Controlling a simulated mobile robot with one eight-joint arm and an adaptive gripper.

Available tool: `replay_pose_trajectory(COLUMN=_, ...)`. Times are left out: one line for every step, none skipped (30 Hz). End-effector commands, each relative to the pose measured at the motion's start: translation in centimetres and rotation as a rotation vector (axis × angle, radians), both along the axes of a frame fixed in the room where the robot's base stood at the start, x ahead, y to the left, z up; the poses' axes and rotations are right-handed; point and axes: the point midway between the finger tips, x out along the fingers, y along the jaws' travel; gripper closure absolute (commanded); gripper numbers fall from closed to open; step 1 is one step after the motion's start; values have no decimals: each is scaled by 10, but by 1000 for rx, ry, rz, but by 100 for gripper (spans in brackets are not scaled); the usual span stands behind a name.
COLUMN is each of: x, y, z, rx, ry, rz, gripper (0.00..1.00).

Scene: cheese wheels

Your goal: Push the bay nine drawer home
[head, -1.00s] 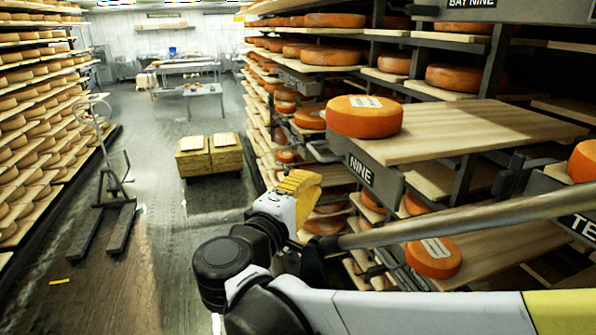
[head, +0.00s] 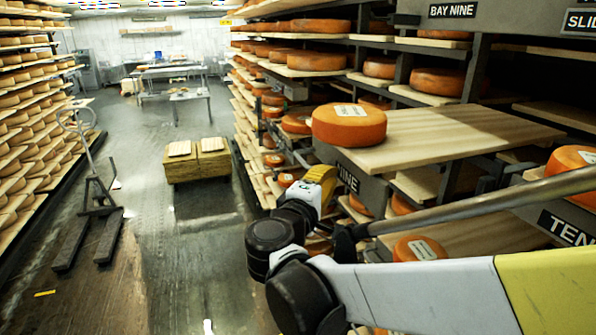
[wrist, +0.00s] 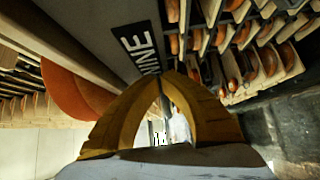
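The bay nine drawer is a pale wooden board (head: 450,135) that stands out from the rack into the aisle. Its dark front carries a NINE plate (head: 348,179), which also shows in the wrist view (wrist: 138,47). An orange cheese wheel (head: 349,127) with a white label sits on the board's aisle end; part of it shows in the wrist view (wrist: 72,88). My gripper (head: 329,174) has yellow fingers and is at the drawer front, beside the plate's left end. In the wrist view its fingertips (wrist: 165,76) come together, with nothing held. Contact with the front cannot be told.
A TEN drawer (head: 570,228) with a cheese wheel (head: 574,172) lies close on the right, beside my arm. Loaded shelves stand behind. A yellow crate stack (head: 197,160) and a hand lift truck (head: 95,205) stand in the aisle, with clear floor between.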

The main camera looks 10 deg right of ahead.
Motion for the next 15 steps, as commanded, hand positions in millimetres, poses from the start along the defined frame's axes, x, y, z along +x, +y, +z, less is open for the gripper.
replay_pose_trajectory(x=0, y=-1, z=0, rx=0, ry=0, rz=0, gripper=100)
replay_pose_trajectory(x=0, y=-1, z=0, rx=0, ry=0, rz=0, gripper=100)
replay_pose_trajectory(x=0, y=-3, z=0, rx=0, ry=0, rz=0, gripper=100)
replay_pose_trajectory(x=1, y=-4, z=0, rx=0, ry=0, rz=0, gripper=100)
replay_pose_trajectory(x=1, y=-7, z=0, rx=0, ry=0, rz=-1, gripper=100)
replay_pose_trajectory(x=2, y=-11, z=0, rx=0, ry=0, rz=-3, gripper=100)
replay_pose_trajectory(x=2, y=-14, z=0, rx=0, ry=0, rz=-4, gripper=100)
replay_pose_trajectory(x=3, y=-18, z=0, rx=0, ry=0, rz=-3, gripper=100)
replay_pose_trajectory(x=4, y=-24, z=0, rx=0, ry=0, rz=-5, gripper=100)
replay_pose_trajectory(x=5, y=-30, z=-1, rx=0, ry=0, rz=-6, gripper=100)
replay_pose_trajectory(x=6, y=-35, z=-1, rx=0, ry=0, rz=-5, gripper=100)
replay_pose_trajectory(x=8, y=-44, z=-1, rx=0, ry=0, rz=-7, gripper=100)
replay_pose_trajectory(x=9, y=-51, z=-1, rx=0, ry=0, rz=-7, gripper=100)
replay_pose_trajectory(x=10, y=-58, z=-1, rx=0, ry=0, rz=-8, gripper=100)
replay_pose_trajectory(x=12, y=-69, z=-1, rx=0, ry=0, rz=-9, gripper=100)
